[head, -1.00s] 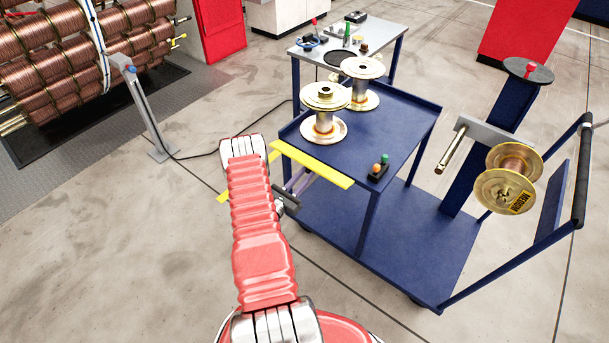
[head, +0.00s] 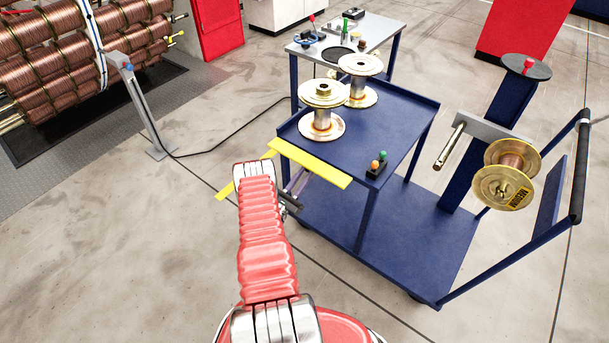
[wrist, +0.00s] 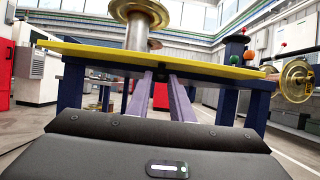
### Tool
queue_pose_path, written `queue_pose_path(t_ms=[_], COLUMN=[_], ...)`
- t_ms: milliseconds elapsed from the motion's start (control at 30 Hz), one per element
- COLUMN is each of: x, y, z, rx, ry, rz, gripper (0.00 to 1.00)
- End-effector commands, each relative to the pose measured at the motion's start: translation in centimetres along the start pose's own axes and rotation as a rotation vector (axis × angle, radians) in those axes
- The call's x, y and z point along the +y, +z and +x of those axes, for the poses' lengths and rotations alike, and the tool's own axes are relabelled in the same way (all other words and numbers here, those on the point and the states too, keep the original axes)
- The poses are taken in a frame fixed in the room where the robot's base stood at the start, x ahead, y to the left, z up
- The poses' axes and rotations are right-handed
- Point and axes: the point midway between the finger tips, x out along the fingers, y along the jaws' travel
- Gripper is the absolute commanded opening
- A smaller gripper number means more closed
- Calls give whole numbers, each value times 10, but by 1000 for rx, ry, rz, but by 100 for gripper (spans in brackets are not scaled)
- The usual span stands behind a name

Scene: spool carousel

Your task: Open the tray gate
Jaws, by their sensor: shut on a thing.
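The tray gate (head: 310,164) is a yellow plate along the front edge of the blue cart's upper tray (head: 395,120). It looks tilted outward rather than upright. In the wrist view the gate (wrist: 100,53) runs across the picture, dropping a little to the right. My gripper (head: 301,177) is at the gate's front, below its face. Its two purple fingers (wrist: 162,78) reach up to the gate's lower side and are shut on it. The fingertips are hidden by the gate.
Two brass spools (head: 322,120) (head: 358,85) and a button box (head: 376,168) stand on the tray. A spool marked medium (head: 508,170) hangs at the right. A yellow strip (head: 228,188) shows left of my arm. Floor at left is open.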

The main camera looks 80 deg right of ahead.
Motion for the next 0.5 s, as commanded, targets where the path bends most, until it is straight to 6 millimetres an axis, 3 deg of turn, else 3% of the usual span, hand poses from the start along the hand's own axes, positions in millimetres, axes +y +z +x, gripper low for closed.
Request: queue_pose_path(t_ms=[67, 100, 333, 500], x=[-4, -4, -3, -2], y=[-1, -1, -1, 0], z=[0, 0, -1, -1], rx=[2, 2, 2, 1], ry=[-8, -8, -4, -3], rz=[-6, -6, -4, -3], gripper=[0, 21, 37, 38])
